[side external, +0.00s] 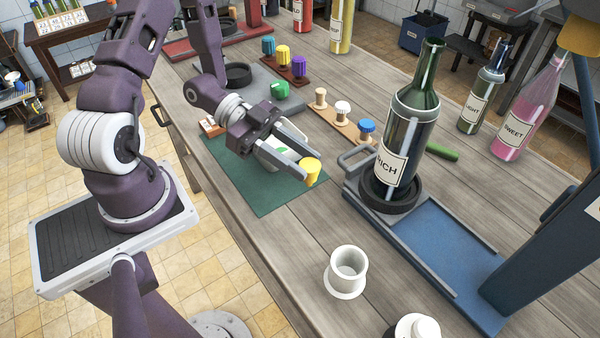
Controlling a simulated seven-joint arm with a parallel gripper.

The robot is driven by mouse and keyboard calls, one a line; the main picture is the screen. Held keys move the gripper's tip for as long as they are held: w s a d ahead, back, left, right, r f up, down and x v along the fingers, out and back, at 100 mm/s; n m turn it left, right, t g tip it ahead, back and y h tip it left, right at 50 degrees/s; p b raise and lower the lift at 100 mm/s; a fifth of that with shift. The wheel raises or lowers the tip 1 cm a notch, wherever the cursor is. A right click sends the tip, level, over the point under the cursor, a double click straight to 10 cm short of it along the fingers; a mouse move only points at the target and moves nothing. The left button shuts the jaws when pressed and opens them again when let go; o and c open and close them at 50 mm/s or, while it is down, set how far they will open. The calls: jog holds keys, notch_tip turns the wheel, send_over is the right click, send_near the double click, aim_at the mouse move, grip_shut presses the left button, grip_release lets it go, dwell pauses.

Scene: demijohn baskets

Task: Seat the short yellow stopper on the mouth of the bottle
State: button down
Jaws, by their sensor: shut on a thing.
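The short yellow stopper (312,170) is held at the fingertips of my gripper (308,168), which is shut on it above the green mat (275,196). The bottle (409,118) is dark green glass with a "RICH" label. It stands upright in a black ring on the blue stand (440,240), to the right of my gripper. Its mouth (433,42) is bare and well above the stopper in the picture. The stopper is apart from the bottle.
Blue, yellow and purple stoppers (283,55) stand on a rack behind. More stoppers (342,107) stand on a wooden strip near the bottle. "LIGHT" (478,105) and "SWEET" (520,115) bottles stand at right. A white cup (346,272) stands in front.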

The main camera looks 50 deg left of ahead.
jog(key=w+d+r, duration=0.1)
jog(key=w+r, duration=0.5)
jog(key=r, duration=0.3)
jog(key=w+r, duration=0.7)
jog(key=r, duration=0.2)
jog(key=d+r, duration=0.4)
jog(key=r, duration=0.5)
jog(key=d+r, duration=0.4)
jog(key=r, duration=0.6)
jog(key=shift+g, duration=0.3)
jog(key=shift+r, duration=0.1)
notch_tip(320, 180, down, 7)
jog(key=shift+f, duration=1.45)
